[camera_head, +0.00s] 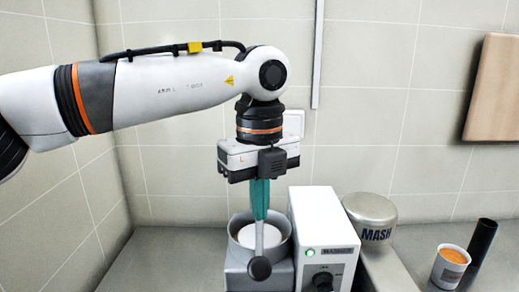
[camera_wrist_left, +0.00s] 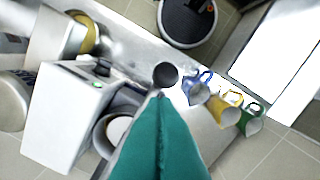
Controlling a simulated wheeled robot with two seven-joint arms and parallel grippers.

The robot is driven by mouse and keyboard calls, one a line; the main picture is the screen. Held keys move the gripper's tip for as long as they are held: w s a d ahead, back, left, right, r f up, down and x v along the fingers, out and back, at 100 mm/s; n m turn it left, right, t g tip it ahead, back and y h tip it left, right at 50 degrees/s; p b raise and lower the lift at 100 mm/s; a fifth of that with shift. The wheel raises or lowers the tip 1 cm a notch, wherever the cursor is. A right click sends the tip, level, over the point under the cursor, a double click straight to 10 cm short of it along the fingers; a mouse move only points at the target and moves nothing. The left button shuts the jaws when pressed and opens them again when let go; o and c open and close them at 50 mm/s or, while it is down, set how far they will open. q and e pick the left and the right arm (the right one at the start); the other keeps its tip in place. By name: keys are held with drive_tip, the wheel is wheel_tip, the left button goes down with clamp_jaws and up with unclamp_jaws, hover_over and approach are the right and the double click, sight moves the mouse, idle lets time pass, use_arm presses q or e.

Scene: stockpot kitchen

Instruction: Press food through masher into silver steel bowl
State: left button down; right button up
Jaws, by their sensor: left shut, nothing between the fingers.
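The masher (camera_head: 322,232) is a white box with a green light and a black knob on its front. At its left side is a round grey metal vessel (camera_head: 236,236) with a white disc (camera_head: 258,236) inside. A lever with a black ball end (camera_head: 260,268) reaches forward over the vessel's front; the ball also shows in the left wrist view (camera_wrist_left: 165,75). My left gripper (camera_head: 260,216) points down over the vessel, its teal fingers shut and empty, close behind the ball. I cannot tell whether they touch the lever. I cannot clearly make out a separate silver steel bowl. My right gripper is not in view.
A metal can marked MASH (camera_head: 370,214) stands right of the masher. A cup with orange contents (camera_head: 450,268) and a black cylinder (camera_head: 481,244) are farther right. Blue (camera_wrist_left: 196,90), yellow (camera_wrist_left: 226,108) and green (camera_wrist_left: 250,119) jugs stand right of the fingers in the wrist view.

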use_arm(q)
wheel_tip(320, 180, up, 6)
drive_tip(key=p, duration=0.3)
drive_tip(key=shift+f, duration=0.25)
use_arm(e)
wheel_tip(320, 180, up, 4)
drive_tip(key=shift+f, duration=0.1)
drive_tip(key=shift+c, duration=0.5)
